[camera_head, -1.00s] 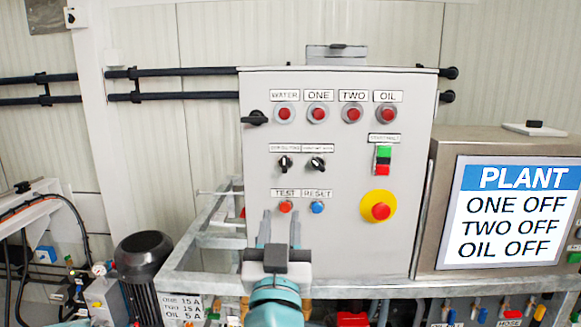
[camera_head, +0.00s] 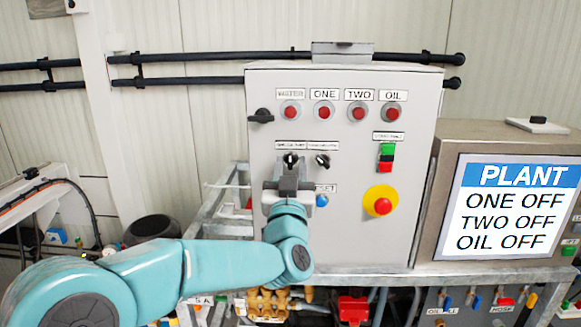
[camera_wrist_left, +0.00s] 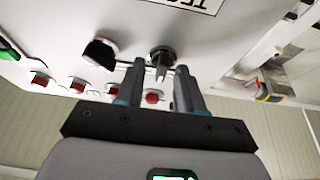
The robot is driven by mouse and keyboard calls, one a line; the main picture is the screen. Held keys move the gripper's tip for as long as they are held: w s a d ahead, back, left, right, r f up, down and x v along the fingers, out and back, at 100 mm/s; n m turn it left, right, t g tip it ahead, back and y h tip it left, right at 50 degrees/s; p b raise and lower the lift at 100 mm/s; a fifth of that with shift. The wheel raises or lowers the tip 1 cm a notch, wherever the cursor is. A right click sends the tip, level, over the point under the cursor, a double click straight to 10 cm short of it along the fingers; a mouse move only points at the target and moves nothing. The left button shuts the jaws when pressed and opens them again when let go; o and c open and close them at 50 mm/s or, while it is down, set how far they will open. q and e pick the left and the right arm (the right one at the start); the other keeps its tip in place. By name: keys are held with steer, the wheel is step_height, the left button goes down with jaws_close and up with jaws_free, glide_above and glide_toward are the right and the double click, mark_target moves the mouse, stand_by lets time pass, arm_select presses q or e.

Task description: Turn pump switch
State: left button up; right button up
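A grey control panel (camera_head: 345,240) carries two black rotary switches in its middle row, the left switch (camera_head: 290,160) and the right switch (camera_head: 322,161). My left gripper (camera_head: 289,172) is in front of the panel, just below the left switch, fingers pointing at it. In the left wrist view the open fingers (camera_wrist_left: 160,70) straddle the line to the left switch (camera_wrist_left: 162,55). I cannot tell whether they touch it. The right switch (camera_wrist_left: 100,52) is outside the fingers. The gripper hides the TEST button. My right gripper is not in view.
Above are several red lamps (camera_head: 324,109). To the right are a green and red button block (camera_head: 386,157) and a yellow-ringed red stop button (camera_head: 383,206). A black handle (camera_head: 261,116) sits at the panel's left edge. The screen (camera_head: 515,212) reads ONE OFF, TWO OFF, OIL OFF.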

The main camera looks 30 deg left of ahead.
arm_select(q)
steer(key=shift+s, duration=0.1)
jaws_close()
steer(key=shift+f+n+y+b, duration=0.1)
steer(key=shift+n+y+b, duration=0.3)
steer(key=shift+n+b, duration=0.3)
steer(key=n+g+b, duration=0.1)
steer(key=n, duration=0.1)
steer(key=n+y+b, duration=0.1)
steer(key=n+b, duration=0.1)
steer(key=shift+d+g+y, duration=0.1)
steer(key=shift+g+y, duration=0.2)
steer(key=shift+g, duration=0.1)
steer(key=n+g+y+b, duration=0.1)
steer(key=n, duration=0.2)
steer(key=shift+b, duration=0.4)
steer(key=shift+r+n+g+y+b, duration=0.2)
steer(key=shift+n+g, duration=0.35)
steer(key=shift+n, duration=0.5)
steer(key=shift+r+n+g+y+b, duration=0.1)
steer(key=shift+n+g+y+b, duration=0.15)
steer(key=shift+n+g, duration=0.55)
steer(key=shift+n+t, duration=0.25)
steer(key=shift+n, duration=0.2)
